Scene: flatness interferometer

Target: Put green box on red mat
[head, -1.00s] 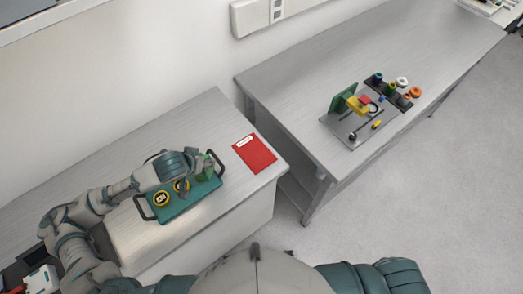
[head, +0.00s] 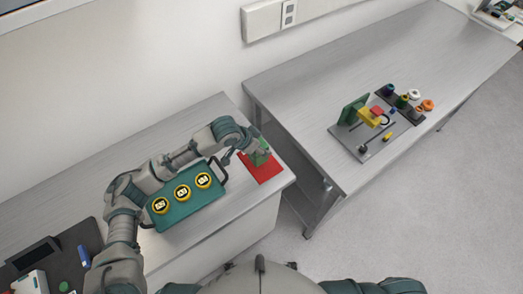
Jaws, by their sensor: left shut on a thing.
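The green box (head: 260,153) is at my left gripper (head: 252,152), over the far part of the red mat (head: 265,174). The left gripper is shut on the box, and its fingers are partly hidden by the wrist and the box. I cannot tell whether the box touches the mat or is held just above it. The red mat lies flat near the right end of the left table, and its upper part is covered by the gripper and box. My right gripper is not in view.
A teal tray (head: 186,215) with black handles and three yellow round items stands left of the mat. A second table (head: 300,95) across a gap holds a board with a green plate (head: 352,112) and several coloured parts. A dark mat with small items lies at lower left.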

